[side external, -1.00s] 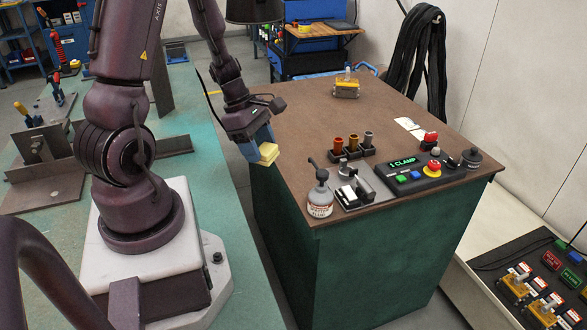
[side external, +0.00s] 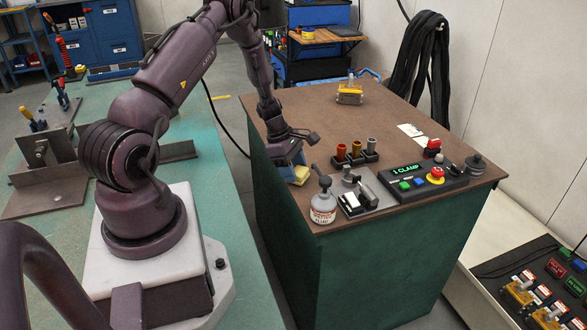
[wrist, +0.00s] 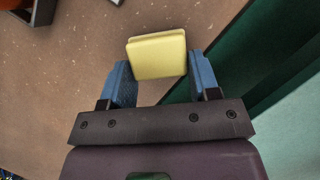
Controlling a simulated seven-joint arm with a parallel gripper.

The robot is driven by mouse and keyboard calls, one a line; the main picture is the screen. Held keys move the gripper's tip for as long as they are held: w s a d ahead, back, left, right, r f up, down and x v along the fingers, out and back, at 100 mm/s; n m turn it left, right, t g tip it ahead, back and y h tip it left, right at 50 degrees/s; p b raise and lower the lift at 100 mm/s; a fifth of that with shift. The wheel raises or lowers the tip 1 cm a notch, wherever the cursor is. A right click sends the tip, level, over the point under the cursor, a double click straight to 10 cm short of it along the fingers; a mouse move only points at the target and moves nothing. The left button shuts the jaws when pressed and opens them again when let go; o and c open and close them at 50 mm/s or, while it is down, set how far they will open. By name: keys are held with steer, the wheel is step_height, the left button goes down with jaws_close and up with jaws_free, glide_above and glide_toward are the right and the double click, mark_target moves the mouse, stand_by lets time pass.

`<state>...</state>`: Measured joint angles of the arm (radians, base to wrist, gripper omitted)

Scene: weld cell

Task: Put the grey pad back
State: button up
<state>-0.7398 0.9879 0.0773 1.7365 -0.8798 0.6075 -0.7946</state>
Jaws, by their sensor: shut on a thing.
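My gripper (side external: 292,165) is shut on a yellow pad (side external: 299,176) near the left edge of the brown bench top (side external: 290,105). In the wrist view the yellow pad (wrist: 158,55) sits between the two blue fingers of my gripper (wrist: 161,74), its far part sticking out past the tips. I cannot tell whether it touches the bench. The pad in my grip looks yellow, not grey. A grey metal plate (side external: 378,203) with a white block and a dark block on it lies to the right of my gripper; no loose grey pad is clearly seen.
A white bottle with a dark cap (side external: 323,207) stands close to my gripper at the front edge. A rack of small cups (side external: 356,156), a control box (side external: 425,180) and an orange clamp (side external: 349,94) are also on the bench. The bench middle is clear.

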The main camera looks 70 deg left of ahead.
steer(key=shift+f, duration=0.2)
steer(key=o, duration=0.5)
steer(key=shift+f, duration=0.1)
steer(key=shift+c, duration=0.2)
steer(key=o, duration=0.4)
steer(key=shift+o, duration=0.2)
